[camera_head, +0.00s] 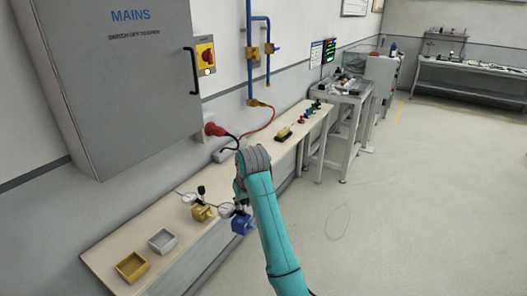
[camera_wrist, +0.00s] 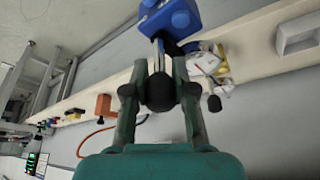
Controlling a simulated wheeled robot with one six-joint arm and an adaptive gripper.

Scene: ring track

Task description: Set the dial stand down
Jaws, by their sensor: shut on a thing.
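My gripper (camera_head: 241,197) is shut on the dark post and knob of a dial stand with a blue block base (camera_head: 243,225). In the wrist view, the fingers (camera_wrist: 160,92) close around the dark knob, and the blue base (camera_wrist: 172,18) shows beyond them. Its round white dial (camera_head: 225,210) sticks out to the left. The blue base appears at the bench's front edge; I cannot tell whether it touches the bench. A second dial stand with a yellow base (camera_head: 203,213) stands upright on the bench just left of it.
The long wooden bench (camera_head: 115,243) runs along the wall. A yellow tray (camera_head: 132,267) and a pale grey tray (camera_head: 162,240) are at its near end. A red plug (camera_head: 214,130) and cable hang above; a yellow-black item (camera_head: 284,134) lies farther along. The floor at right is clear.

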